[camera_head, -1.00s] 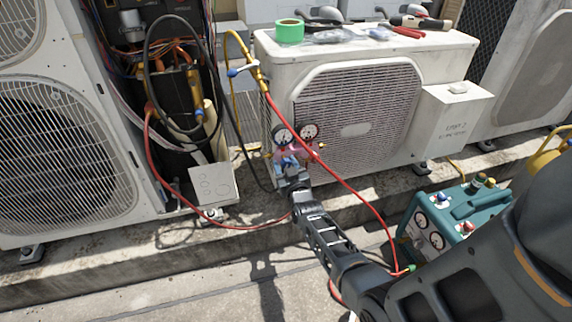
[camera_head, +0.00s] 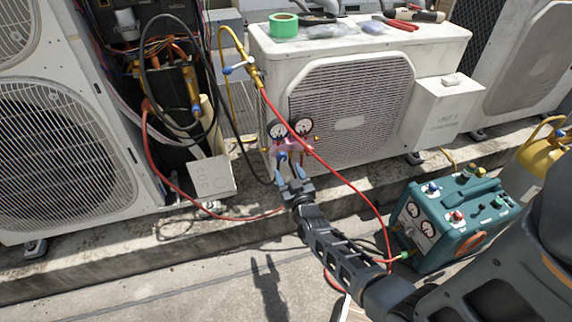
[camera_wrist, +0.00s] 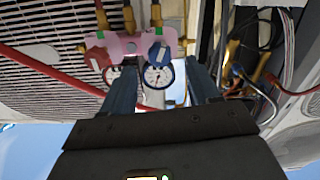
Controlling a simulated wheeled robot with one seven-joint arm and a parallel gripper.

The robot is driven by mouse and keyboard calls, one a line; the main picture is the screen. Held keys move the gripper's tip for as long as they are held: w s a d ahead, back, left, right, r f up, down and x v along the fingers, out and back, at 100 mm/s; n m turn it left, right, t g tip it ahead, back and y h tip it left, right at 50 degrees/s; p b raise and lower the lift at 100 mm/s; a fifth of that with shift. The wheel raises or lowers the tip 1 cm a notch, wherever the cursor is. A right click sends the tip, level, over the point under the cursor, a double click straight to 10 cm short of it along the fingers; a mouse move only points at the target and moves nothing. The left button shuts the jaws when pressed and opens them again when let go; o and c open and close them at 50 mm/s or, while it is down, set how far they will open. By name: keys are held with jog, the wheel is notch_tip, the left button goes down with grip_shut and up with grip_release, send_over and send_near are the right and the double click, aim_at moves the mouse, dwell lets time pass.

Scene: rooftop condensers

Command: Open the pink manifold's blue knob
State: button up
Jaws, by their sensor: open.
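The pink manifold (camera_head: 296,147) hangs in front of the white condenser's left front corner, with two round gauges on it. Its blue knob (camera_head: 281,158) is at the lower left in the head view. In the wrist view, where the scene appears upside down, the pink manifold (camera_wrist: 139,46) shows the blue knob (camera_wrist: 160,54) beside a red knob (camera_wrist: 98,58). My gripper (camera_head: 289,172) is open just below the manifold. In the wrist view its fingers (camera_wrist: 161,72) stand apart on either side of the blue knob's line, with nothing visibly held between them.
A red hose (camera_head: 345,180) crosses in front of the condenser (camera_head: 320,60) and runs down beside my arm. A teal recovery machine (camera_head: 457,222) stands at right. An open unit with black and red hoses is at left.

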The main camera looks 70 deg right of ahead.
aim_at(283, 159)
jog(key=shift+s+f+b, duration=0.1)
jog(key=shift+s+b, duration=0.05)
jog(key=shift+b, duration=0.15)
jog(key=w+d+m+b, duration=0.1)
jog(key=b, duration=0.1)
jog(key=w+d+b, duration=0.2)
jog(key=w+d+m+b, duration=0.1)
jog(key=w+d+b, duration=0.1)
jog(key=b, duration=0.1)
jog(key=shift+d+r+m, duration=0.2)
jog(key=shift+r+m, duration=0.1)
jog(key=shift+r, duration=0.1)
dwell(0.4)
